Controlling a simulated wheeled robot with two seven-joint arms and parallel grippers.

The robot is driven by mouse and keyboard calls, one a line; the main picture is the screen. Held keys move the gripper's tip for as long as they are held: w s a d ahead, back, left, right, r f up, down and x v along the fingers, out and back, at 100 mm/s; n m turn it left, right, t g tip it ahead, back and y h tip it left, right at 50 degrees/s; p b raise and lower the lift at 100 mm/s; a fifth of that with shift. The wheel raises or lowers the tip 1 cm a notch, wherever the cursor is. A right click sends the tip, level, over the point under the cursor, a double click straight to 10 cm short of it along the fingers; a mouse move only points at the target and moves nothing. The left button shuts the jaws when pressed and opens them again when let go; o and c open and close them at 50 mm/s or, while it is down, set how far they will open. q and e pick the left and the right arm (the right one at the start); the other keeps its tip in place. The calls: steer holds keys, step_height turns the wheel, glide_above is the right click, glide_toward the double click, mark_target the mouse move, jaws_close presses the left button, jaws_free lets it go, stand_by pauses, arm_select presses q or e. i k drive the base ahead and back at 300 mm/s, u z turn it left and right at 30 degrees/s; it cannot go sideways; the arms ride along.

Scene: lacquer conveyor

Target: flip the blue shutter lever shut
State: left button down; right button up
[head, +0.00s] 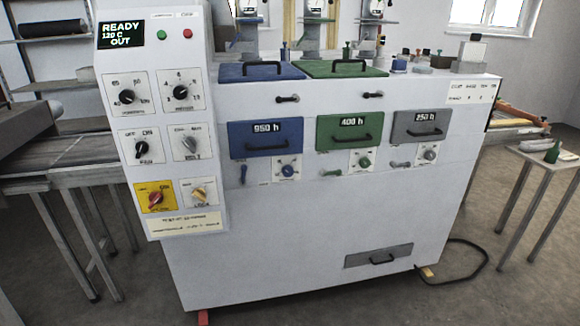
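The blue lever (243,174) is a small handle on the white machine front. It sits just below the left end of the blue 950 h drawer (265,137) and left of the blue dial (288,170). It points roughly up and down. The green section's lever (331,173) and the grey section's lever (401,165) lie roughly level. Neither of my grippers shows in the head view.
A control panel (163,120) with several knobs stands left of the drawers. Blue (262,71) and green (345,68) lids lie on top. A small side table (546,159) stands right, and a black cable (470,268) lies on the floor.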

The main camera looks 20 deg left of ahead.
mark_target(242, 180)
steer(key=z, duration=0.1)
steer(key=i, duration=1.4)
steer(key=u, duration=0.65)
